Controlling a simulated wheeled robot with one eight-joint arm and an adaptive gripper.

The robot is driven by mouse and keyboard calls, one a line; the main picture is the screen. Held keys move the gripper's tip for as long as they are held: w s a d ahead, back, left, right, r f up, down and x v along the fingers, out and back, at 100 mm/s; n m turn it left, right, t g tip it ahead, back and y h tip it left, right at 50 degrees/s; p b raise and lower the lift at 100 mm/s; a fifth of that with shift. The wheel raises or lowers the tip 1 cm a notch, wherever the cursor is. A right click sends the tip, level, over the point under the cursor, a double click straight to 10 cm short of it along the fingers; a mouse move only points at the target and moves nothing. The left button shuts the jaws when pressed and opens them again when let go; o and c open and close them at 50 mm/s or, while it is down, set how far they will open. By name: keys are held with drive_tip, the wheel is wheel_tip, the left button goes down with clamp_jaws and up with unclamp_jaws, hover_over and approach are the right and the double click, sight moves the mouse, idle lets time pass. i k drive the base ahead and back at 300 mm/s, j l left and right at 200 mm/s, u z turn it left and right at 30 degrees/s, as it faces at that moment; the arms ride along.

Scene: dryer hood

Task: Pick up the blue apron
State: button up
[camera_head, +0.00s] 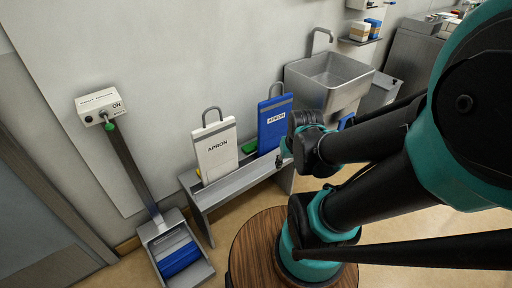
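The blue apron (274,122) is a flat upright blue piece with a grey loop on top and a white label reading APRON. It stands at the right part of a low grey bench against the wall. A white apron (216,153) of the same form stands to its left. My gripper (281,158) is near the lower right of the blue apron, partly in front of it in the picture. Its fingers are small and dark, and I cannot tell whether they are open or touching the apron.
The grey bench (242,178) also bears a green item (250,147). A steel sink (328,82) is behind to the right. A boot washer (176,254) with a blue roller stands on the floor at left. A small shelf (360,41) holds boxes.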

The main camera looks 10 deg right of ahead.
sight(273, 114)
drive_tip(key=i+j+z, duration=0.1)
drive_tip(key=z, duration=0.25)
drive_tip(key=i+j+z, duration=0.2)
drive_tip(key=z, duration=0.2)
